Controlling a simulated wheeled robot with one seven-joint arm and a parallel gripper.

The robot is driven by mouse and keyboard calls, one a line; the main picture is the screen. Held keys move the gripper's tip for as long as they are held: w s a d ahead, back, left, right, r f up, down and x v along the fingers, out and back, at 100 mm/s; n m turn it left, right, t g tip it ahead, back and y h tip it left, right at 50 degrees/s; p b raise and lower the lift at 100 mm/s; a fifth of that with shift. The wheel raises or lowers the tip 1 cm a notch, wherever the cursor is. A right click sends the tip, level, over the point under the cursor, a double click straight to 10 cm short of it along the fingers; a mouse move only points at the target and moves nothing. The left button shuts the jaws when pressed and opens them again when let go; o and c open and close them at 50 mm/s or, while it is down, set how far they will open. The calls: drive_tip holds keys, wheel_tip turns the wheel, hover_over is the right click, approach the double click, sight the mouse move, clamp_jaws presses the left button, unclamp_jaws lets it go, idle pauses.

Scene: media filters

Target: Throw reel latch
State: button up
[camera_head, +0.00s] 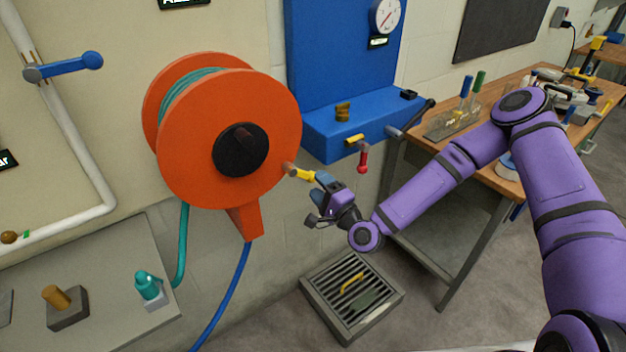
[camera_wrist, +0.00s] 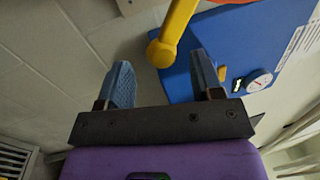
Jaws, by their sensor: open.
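The orange hose reel (camera_head: 228,130) is on the wall, with a black hub and teal hose wound in it. A short latch lever with a yellow grip (camera_head: 304,174) sticks out from the reel's right side on a copper-coloured base. My gripper (camera_head: 317,188) is open and empty at the lever's free end. The reel's far side is hidden.
A blue wall unit (camera_head: 345,60) with a gauge, a ledge and a red-tipped lever (camera_head: 363,160) stands right of the reel. A wooden workbench (camera_head: 500,180) with tools is farther right. A floor grate (camera_head: 335,325) lies below my gripper. Hoses hang under the reel.

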drive_tip(key=v, duration=0.7)
idle(0.4)
drive_tip(key=w+d+r+n+g+h, duration=0.2)
drive_tip(key=d+r+n+g+h, duration=0.5)
drive_tip(key=d+r+n+g, duration=0.45)
drive_tip(key=s+d+r+n+t+h, duration=0.2)
drive_tip(key=s+d+r+h, duration=0.3)
drive_tip(key=r, duration=0.5)
drive_tip(key=s+d+r+m+g, duration=0.1)
drive_tip(key=s+d+r, duration=0.2)
drive_tip(key=s+r, duration=0.4)
drive_tip(key=s+d+r, duration=0.3)
drive_tip(key=s+r, duration=0.4)
drive_tip(key=s, duration=0.8)
drive_tip(key=shift+s+r+m+g, duration=0.25)
drive_tip(key=shift+s+m+g, duration=0.1)
drive_tip(key=shift+s, duration=0.05)
